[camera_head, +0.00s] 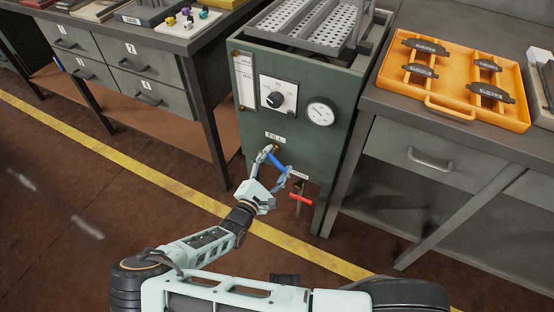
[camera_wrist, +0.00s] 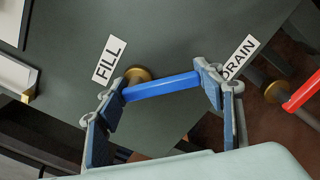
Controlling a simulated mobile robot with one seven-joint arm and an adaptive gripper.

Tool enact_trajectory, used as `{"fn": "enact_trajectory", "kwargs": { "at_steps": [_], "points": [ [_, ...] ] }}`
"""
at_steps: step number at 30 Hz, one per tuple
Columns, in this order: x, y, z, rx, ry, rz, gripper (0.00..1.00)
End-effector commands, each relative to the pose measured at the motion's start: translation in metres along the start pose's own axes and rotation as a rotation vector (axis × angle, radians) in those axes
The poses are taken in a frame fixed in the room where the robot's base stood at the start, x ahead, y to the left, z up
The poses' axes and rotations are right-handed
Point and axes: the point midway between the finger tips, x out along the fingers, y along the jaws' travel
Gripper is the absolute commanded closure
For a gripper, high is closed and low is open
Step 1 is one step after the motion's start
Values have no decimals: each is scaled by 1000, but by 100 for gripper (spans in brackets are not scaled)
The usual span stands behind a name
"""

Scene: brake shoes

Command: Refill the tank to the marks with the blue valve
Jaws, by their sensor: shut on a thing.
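The green tank (camera_head: 258,118) stands in the middle of the head view, with a sight gauge strip (camera_head: 245,80) at its upper left. The blue valve handle (camera_head: 277,161) sits below the FILL label (camera_head: 275,136). In the wrist view the blue handle (camera_wrist: 162,87) lies between the fingers, a pad at each end. My gripper (camera_wrist: 166,88) is shut on it lengthwise. The red valve handle (camera_head: 301,198), by the DRAIN label (camera_wrist: 239,56), is to the right and lower, untouched. The marks and liquid level are too small to read.
A dial knob (camera_head: 277,97) and a round pressure gauge (camera_head: 320,113) are on the tank front. A perforated basket (camera_head: 310,22) sits on top. An orange tray (camera_head: 455,55) of brake shoes lies on the right bench, and a drawer bench (camera_head: 130,70) stands left.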

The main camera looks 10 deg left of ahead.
Motion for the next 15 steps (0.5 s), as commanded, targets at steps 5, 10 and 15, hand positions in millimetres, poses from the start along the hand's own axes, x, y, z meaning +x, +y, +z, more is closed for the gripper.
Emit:
{"fn": "enact_trajectory", "kwargs": {
  "at_steps": [5,10,15],
  "points": [
    [0,0,-1,33,-1,-2,82],
    [0,0,-1,42,0,-1,82],
    [0,0,-1,41,0,-1,82]
  ]
}}
